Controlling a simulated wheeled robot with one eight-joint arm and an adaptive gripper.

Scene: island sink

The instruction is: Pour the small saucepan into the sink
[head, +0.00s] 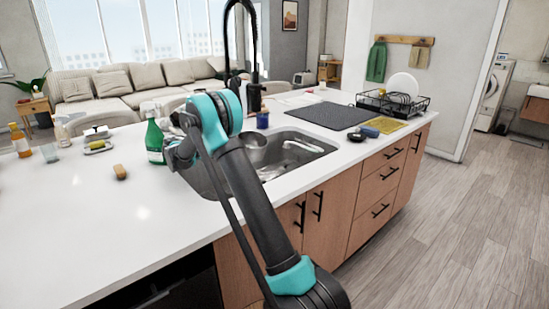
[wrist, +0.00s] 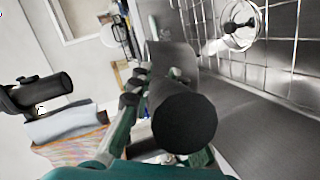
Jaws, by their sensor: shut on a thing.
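The sink (head: 322,147) is a steel basin set in the white island counter. In the wrist view its gridded floor and round drain (wrist: 238,28) show at the right. My gripper (wrist: 160,80) is shut on the dark handle of the small saucepan (wrist: 172,55), with the handle's round end facing the wrist camera. The saucepan's grey metal body lies beyond the fingers, beside the basin wall. In the head view a grey metal shape (head: 254,146) over the basin appears to be the pan, partly behind my arm. The pan's inside and exact tilt are hidden.
A black faucet (head: 253,45) rises behind the sink. A blue cup (head: 263,119), dark mat (head: 328,115) and dish rack (head: 393,101) lie behind and right. The front-left counter is clear.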

